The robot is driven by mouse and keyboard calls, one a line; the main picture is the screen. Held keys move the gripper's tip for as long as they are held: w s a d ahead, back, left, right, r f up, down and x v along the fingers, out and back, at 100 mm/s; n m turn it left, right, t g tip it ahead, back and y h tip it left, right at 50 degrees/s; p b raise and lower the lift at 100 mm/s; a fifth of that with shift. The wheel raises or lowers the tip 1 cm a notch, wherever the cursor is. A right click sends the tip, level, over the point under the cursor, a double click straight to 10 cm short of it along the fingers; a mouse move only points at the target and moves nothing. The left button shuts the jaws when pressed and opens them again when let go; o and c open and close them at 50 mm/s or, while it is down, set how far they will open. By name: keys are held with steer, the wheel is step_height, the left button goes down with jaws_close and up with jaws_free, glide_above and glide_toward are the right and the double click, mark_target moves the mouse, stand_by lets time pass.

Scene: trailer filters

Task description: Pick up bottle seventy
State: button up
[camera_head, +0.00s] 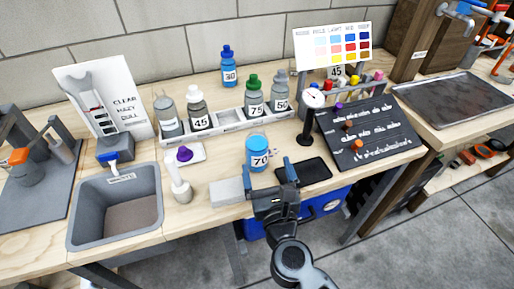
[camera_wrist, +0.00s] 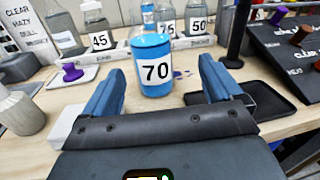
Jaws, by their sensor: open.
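Bottle seventy (camera_head: 257,153) is a blue bottle with a white label reading 70, standing upright on the wooden bench in front of the bottle rack. In the wrist view bottle seventy (camera_wrist: 152,66) stands ahead of and between my two blue fingers, left of the middle of the gap. My gripper (camera_head: 273,182) is open and empty, at the bench's front edge, a little to the right of and nearer than the bottle. In the wrist view my gripper (camera_wrist: 155,85) shows both fingers spread wide, apart from the bottle.
A grey block (camera_head: 229,191) lies left of my gripper, and a black tray (camera_head: 303,171) lies right. Behind is the rack (camera_head: 229,123) with bottles 45, 75 and 50. A dial gauge on a stand (camera_head: 308,125) and a dark sloped board (camera_head: 368,133) stand right.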

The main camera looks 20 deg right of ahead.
mark_target(256, 144)
steer(key=shift+w+a+r+m, duration=0.1)
steer(key=shift+w+a+m, duration=0.15)
steer(key=shift+w+m, duration=0.45)
steer(key=w, duration=0.7)
steer(key=shift+w+d+p, duration=0.3)
steer(key=shift+d+p, duration=0.1)
steer(key=c, duration=1.4)
